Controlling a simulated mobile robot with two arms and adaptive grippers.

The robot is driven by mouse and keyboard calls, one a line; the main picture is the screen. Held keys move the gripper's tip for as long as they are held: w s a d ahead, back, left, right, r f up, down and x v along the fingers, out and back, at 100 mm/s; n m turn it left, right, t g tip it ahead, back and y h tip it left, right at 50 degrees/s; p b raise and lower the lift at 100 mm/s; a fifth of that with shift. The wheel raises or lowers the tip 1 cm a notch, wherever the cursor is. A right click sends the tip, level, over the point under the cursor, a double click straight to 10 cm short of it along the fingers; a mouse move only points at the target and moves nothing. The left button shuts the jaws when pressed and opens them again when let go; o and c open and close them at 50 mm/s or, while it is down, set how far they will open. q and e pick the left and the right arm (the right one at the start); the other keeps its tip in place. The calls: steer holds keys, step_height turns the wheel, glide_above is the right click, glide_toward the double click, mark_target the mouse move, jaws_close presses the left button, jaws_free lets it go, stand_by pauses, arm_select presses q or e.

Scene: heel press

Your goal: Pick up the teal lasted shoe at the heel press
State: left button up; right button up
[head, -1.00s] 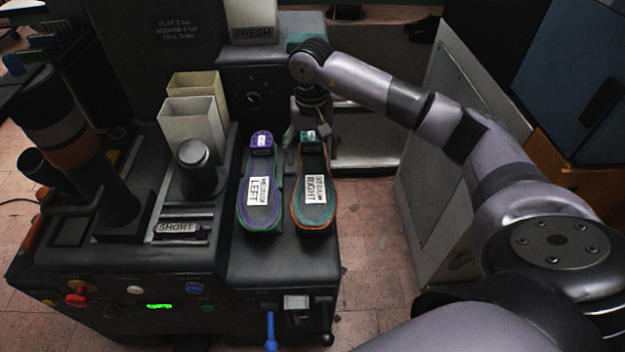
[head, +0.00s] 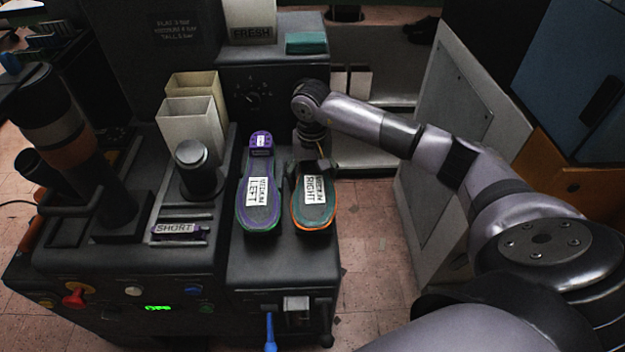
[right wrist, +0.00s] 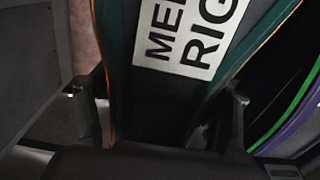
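The teal lasted shoe (head: 315,212) lies sole up on the right part of the press top, with an orange edge line and a white "MEDIUM RIGHT" label. My right gripper (head: 314,168) is over its far end, which it hides in the head view. In the right wrist view the shoe (right wrist: 160,100) lies between the two fingers of the gripper (right wrist: 160,115), one on each side. The fingers are spread, and a narrow gap seems to show beside the shoe. My left gripper is not in view.
A purple shoe labelled "MEDIUM LEFT" (head: 260,205) lies close on the left. A black knob post (head: 196,170) and cream bins (head: 192,122) stand further left. A teal block (head: 306,43) sits on the back ledge.

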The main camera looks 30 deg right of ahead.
steer(key=shift+w, duration=0.1)
steer(key=c, duration=1.5)
